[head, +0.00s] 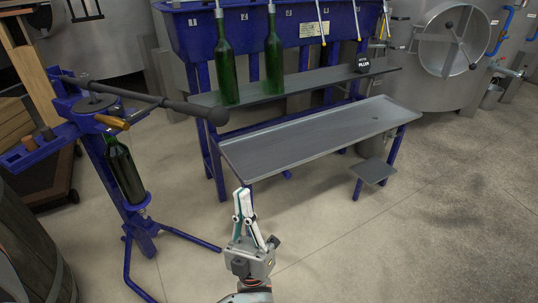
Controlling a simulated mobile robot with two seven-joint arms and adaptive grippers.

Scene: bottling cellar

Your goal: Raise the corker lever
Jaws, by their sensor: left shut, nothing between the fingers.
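The blue corker (95,140) stands on splayed legs at the left. Its dark lever (150,95) reaches out to the right, sloping slightly down in the picture to a thick black knob (217,116). A green bottle (123,170) stands upright in the corker, on a blue round rest. My left gripper (243,194) is low in the middle of the view, fingers pointing up the picture, shut and empty. It is apart from the lever, below and a little right of the knob in the picture. My right gripper is not in view.
A blue filler (255,40) with two green bottles (273,55) on its grey shelf (300,82) stands behind. A grey tray table (290,140) is right of the knob. A barrel (30,245) is at lower left. The floor (400,240) at right is clear.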

